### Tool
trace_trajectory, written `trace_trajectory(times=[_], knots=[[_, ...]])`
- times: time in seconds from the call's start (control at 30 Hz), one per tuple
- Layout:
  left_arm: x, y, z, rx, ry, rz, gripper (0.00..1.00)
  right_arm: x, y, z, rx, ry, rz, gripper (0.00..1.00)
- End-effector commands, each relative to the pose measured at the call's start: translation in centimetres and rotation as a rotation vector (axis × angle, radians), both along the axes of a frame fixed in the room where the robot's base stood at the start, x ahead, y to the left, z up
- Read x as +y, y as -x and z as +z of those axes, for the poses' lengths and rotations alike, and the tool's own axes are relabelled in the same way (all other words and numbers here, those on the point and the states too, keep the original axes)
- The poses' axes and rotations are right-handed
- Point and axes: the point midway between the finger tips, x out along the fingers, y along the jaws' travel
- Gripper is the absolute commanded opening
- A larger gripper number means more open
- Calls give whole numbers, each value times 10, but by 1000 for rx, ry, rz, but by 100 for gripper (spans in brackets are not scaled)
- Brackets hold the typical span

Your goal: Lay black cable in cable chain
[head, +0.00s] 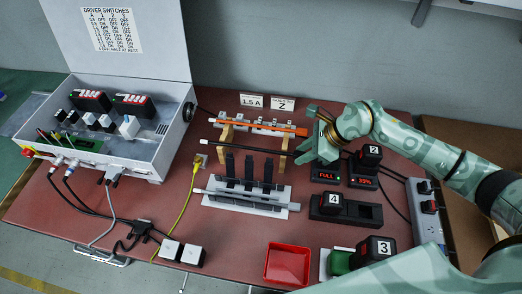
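A thin black cable (245,148) lies nearly straight across two wooden supports (225,136), its left end reaching past the left one. In front of it, a pale base (252,204) carries several upright black pieces (249,168), which look like the cable chain; a pale rod crosses it. An orange cable or bar (280,127) lies behind the black cable. My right gripper (306,133) is at the right ends of these cables, its fingers apart. The orange end is near the gap; I cannot tell whether anything touches it. My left gripper is out of view.
An open driver box (120,157) with wiring stands at left. A yellow cable (187,200) runs left of the chain. A black block marked 4 (334,199), a red tray (288,264) and a power strip (428,207) are at right.

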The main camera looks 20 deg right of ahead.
Motion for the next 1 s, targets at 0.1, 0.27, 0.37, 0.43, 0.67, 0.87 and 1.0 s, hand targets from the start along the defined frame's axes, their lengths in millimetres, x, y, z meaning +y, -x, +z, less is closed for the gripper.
trace_trajectory(times=[0.1,0.27,0.37,0.43,0.67,0.87,1.0], knots=[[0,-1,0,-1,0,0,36,0,0,0,-1,0,-1,27],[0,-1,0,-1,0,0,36,0,0,0,0,0,0,5],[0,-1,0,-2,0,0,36,0,0,0,0,0,0,0],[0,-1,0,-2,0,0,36,0,0,1,-1,-1,-1,0],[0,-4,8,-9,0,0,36,0,0,12,-2,0,0,0],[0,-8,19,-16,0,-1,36,0,0,27,-3,0,-1,0],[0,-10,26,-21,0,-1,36,0,0,37,-4,1,0,0]])
